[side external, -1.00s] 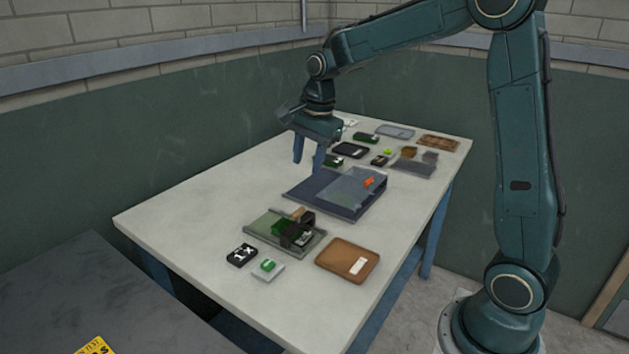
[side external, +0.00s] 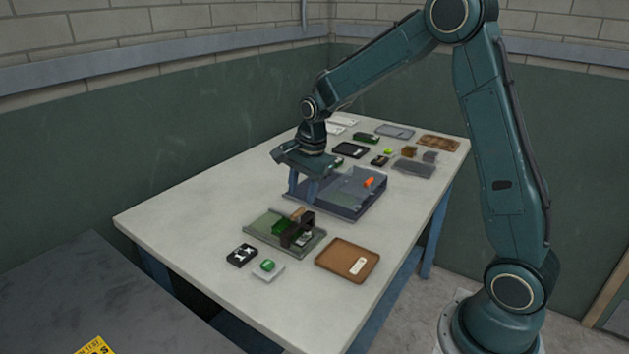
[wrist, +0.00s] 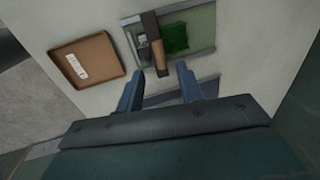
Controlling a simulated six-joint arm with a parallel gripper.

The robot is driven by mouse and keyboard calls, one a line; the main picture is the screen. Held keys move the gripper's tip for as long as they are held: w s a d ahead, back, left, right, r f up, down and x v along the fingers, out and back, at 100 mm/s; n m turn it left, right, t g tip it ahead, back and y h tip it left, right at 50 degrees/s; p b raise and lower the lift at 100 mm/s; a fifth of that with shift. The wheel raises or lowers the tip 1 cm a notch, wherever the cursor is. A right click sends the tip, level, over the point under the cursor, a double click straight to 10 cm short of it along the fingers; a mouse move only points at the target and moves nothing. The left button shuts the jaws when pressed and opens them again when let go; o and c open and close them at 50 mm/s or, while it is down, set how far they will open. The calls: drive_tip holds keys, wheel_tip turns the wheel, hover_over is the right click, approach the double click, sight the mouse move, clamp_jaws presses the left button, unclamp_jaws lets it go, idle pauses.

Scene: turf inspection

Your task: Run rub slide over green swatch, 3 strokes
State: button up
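The green swatch (side external: 281,227) lies on a grey-green board (side external: 262,224) on the table; it also shows in the wrist view (wrist: 174,38). A dark block with a tan wooden handle, which looks like the rub slide (side external: 298,231), sits across the board beside the swatch. In the wrist view the slide (wrist: 148,27) lies left of the swatch, its handle (wrist: 157,54) toward my gripper. My gripper (side external: 302,198) points down, open and empty, just behind the board.
A brown tray (side external: 335,262) with a white label stands right of the board. A black-and-white block (side external: 242,255) and a small green piece on a white pad (side external: 268,267) lie in front. A dark blue-grey flat case (side external: 345,202) lies behind. The table's left side is clear.

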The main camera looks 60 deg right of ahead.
sight(298, 211)
drive_tip(key=shift+w+f, duration=0.25)
drive_tip(key=shift+f, duration=1.05)
drive_tip(key=shift+w+f, duration=0.25)
drive_tip(key=shift+f, duration=1.05)
clamp_jaws()
